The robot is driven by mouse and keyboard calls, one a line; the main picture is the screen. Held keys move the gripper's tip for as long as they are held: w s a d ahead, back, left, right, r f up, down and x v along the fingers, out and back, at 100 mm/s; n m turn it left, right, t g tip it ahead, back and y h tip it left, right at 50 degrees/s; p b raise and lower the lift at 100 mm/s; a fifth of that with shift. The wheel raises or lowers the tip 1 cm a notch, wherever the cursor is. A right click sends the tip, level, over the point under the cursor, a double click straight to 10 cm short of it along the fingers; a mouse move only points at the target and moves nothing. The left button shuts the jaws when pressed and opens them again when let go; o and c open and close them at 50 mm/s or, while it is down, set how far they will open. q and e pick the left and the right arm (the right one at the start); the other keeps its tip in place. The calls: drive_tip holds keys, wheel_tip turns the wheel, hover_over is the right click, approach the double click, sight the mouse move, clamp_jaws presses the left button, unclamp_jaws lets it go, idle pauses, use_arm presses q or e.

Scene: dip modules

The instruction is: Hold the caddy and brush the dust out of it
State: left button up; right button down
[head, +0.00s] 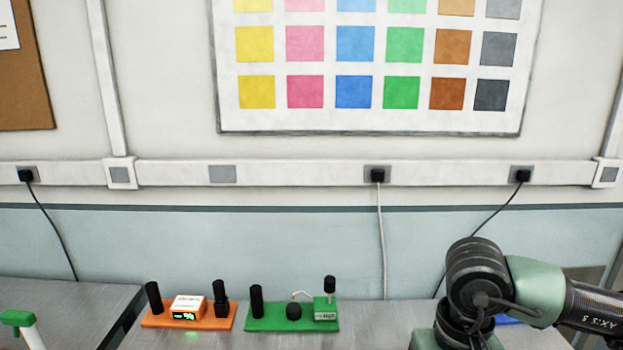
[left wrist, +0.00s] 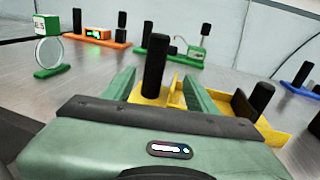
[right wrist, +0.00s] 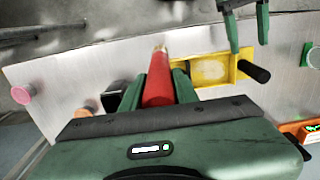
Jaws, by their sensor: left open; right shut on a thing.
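The caddy is a yellow tray with upright black handles; its wall shows in the left wrist view (left wrist: 275,138) and the tray in the right wrist view (right wrist: 238,72). A greyish patch, perhaps dust, lies inside it. My left gripper (left wrist: 160,82) is open, with its fingers either side of one black handle (left wrist: 155,62); I cannot tell whether they touch it. My right gripper (right wrist: 158,80) is shut on the red handle of a brush (right wrist: 158,88). The brush's pale tip points away from the gripper, left of the caddy in that view. The head view shows neither gripper nor the caddy.
An orange module (head: 190,322) and a green module (head: 292,322) stand at the table's back. A green-framed ring stand (left wrist: 50,50) is at left. A pink knob (right wrist: 25,93) and a black block (right wrist: 115,92) are near the right gripper. Bare table lies between.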

use_arm(q)
drive_tip(key=shift+w+a+r+y, duration=0.3)
drive_tip(key=shift+w+y, duration=0.1)
drive_tip(key=shift+y, duration=0.1)
drive_tip(key=x, duration=1.1)
drive_tip(key=shift+w, duration=0.25)
clamp_jaws()
idle(0.3)
